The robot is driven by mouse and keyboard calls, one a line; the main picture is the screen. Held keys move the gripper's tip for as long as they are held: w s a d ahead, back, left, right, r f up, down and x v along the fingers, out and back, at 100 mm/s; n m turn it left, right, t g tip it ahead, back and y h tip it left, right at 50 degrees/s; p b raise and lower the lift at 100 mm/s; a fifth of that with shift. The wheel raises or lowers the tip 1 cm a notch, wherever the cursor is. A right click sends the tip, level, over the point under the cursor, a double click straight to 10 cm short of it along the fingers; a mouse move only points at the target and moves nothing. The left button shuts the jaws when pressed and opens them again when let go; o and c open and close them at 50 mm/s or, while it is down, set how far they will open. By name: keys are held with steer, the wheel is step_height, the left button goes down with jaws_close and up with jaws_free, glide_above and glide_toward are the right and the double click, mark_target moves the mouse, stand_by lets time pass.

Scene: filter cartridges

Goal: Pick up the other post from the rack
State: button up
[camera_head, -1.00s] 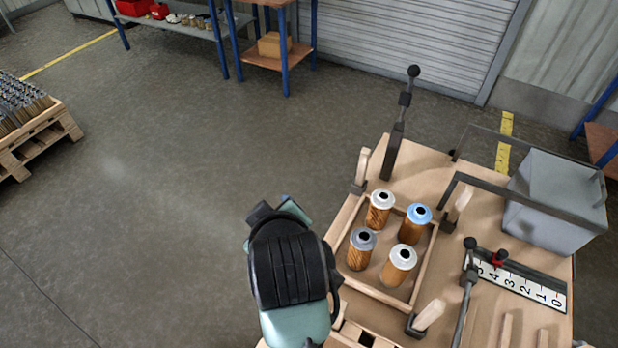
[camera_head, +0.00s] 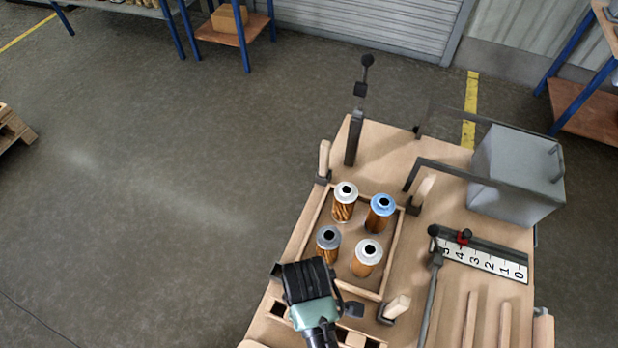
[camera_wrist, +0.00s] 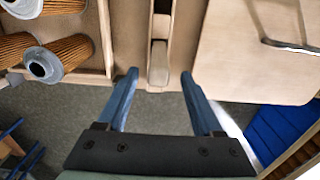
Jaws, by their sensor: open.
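My gripper (camera_head: 315,288) is at the near left of the workbench, over a narrow wooden rack (camera_head: 279,309) with dark slots. In the wrist view my gripper (camera_wrist: 158,78) is open, its two blue fingers apart and nothing held between them. The rack (camera_wrist: 160,8) runs up the picture just ahead of the fingertips and lines up with the gap. A pale wooden piece, perhaps a post (camera_wrist: 159,62), lies in the rack's near slot. My gripper hides part of the rack in the head view.
A wooden tray (camera_head: 398,250) holds several filter cartridges (camera_head: 367,257) beside the rack. Upright wooden pieces in dark holders (camera_head: 396,307) stand around it. A grey bin (camera_head: 515,175) and a numbered scale (camera_head: 485,260) are to the right. Floor is open at left.

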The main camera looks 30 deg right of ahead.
step_height(320, 180, down, 5)
steer(key=shift+d+r+p, duration=0.15)
steer(key=shift+p, duration=0.15)
steer(key=shift+c, duration=0.3)
jaws_close()
stand_by(1.0)
